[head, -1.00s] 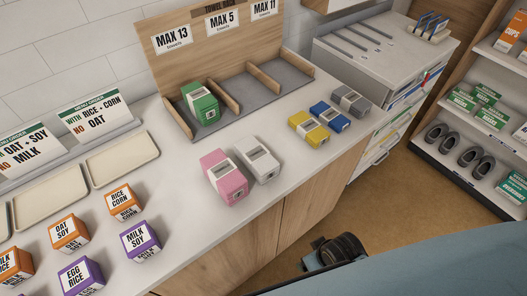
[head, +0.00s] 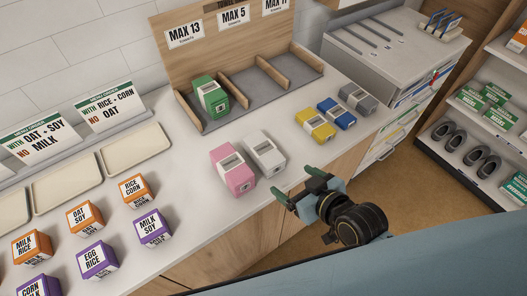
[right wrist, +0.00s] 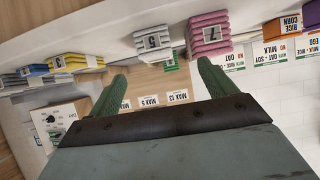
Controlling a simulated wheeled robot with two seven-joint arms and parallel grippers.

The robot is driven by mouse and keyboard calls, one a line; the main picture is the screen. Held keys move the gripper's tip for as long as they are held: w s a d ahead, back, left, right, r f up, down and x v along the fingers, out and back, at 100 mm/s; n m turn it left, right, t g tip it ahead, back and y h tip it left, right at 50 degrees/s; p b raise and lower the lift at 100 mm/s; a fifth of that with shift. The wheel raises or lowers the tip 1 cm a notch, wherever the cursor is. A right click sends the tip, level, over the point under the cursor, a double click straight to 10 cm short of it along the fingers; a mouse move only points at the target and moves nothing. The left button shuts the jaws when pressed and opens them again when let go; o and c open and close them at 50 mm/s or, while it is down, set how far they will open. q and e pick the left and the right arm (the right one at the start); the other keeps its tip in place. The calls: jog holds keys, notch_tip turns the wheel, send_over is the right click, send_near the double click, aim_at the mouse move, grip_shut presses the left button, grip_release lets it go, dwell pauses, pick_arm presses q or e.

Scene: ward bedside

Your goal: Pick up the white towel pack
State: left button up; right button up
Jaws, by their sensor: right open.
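The white towel pack (head: 264,153) lies on the counter, touching or close beside the pink towel pack (head: 232,170) on its left. My right gripper (head: 289,201) is open and empty, in front of the counter edge, a little below and right of the white pack in the head view. In the right wrist view the white pack (right wrist: 153,42) appears beyond and between the green fingertips (right wrist: 163,75), apart from them, with the pink pack (right wrist: 209,32) to its right. My left gripper is not in view.
Yellow (head: 315,124), blue (head: 336,112) and grey (head: 357,98) packs lie right of the white one. A wooden rack (head: 245,66) behind holds a green pack (head: 211,97). Labelled boxes and trays (head: 137,149) fill the left. Bare counter lies between rack and packs.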

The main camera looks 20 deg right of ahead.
jog(key=w+t, duration=0.1)
send_near(266, 150)
jog(key=x, duration=0.4)
jog(key=shift+s+a+f, duration=0.1)
jog(key=shift+a+f, duration=0.3)
jog(key=x, duration=0.5)
jog(key=shift+w+d+r, duration=0.2)
jog(key=shift+w, duration=0.05)
jog(key=c, duration=1.1)
jog(key=shift+r, duration=0.1)
jog(key=shift+c, duration=0.2)
